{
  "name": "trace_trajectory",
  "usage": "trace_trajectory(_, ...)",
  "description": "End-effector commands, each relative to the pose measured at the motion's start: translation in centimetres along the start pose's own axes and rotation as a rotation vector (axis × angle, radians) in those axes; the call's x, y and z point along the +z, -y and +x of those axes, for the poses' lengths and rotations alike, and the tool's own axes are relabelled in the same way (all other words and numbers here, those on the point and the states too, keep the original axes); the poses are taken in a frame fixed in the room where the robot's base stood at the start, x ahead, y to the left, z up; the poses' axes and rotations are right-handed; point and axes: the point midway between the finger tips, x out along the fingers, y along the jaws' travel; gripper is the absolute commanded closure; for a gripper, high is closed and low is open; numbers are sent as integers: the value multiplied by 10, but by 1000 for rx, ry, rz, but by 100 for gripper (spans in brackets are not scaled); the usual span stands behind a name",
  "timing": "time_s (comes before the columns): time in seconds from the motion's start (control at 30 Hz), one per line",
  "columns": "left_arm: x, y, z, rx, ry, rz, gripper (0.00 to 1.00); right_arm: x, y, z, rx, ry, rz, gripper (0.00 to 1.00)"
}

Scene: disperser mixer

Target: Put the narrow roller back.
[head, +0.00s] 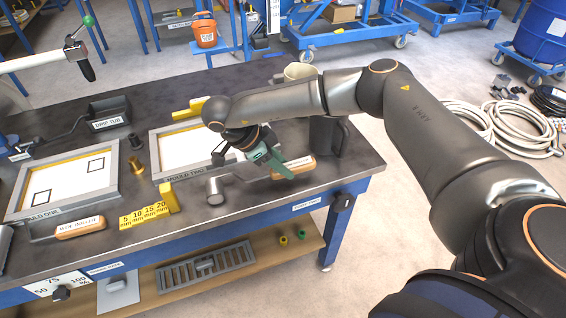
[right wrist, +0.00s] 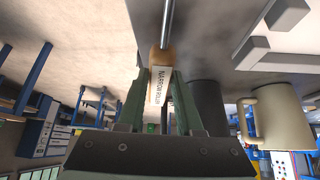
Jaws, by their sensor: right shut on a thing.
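The narrow roller has a pale wooden handle (head: 297,167) with a printed label. It is over the right part of the bench, near the front edge. My right gripper (head: 277,163) is shut on this handle. In the right wrist view the labelled handle (right wrist: 160,80) sits between the green fingers, and a thin metal rod (right wrist: 167,25) runs out from it. I cannot tell whether the roller touches the bench. My left gripper is not in view.
Mould two (head: 160,160) lies left of my gripper, mould one (head: 18,205) farther left. A beige mug (head: 300,71) stands behind. A label (head: 307,203) marks the front edge.

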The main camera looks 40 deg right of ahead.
Motion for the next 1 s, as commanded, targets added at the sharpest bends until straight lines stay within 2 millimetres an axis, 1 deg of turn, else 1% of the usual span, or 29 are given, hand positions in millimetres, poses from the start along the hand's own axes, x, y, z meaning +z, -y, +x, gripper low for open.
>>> trace_trajectory(0.27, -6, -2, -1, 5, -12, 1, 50, 0, 0, -1, -1, 0, 0, 100)
trace_trajectory(0.8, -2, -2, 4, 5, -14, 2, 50, 5, 0, 7, -1, 1, 0, 100)
trace_trajectory(0.83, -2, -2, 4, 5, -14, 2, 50, 5, 0, 7, -1, 1, 0, 64)
trace_trajectory(1.0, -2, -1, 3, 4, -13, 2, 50, 5, 0, 6, -1, 1, 0, 45)
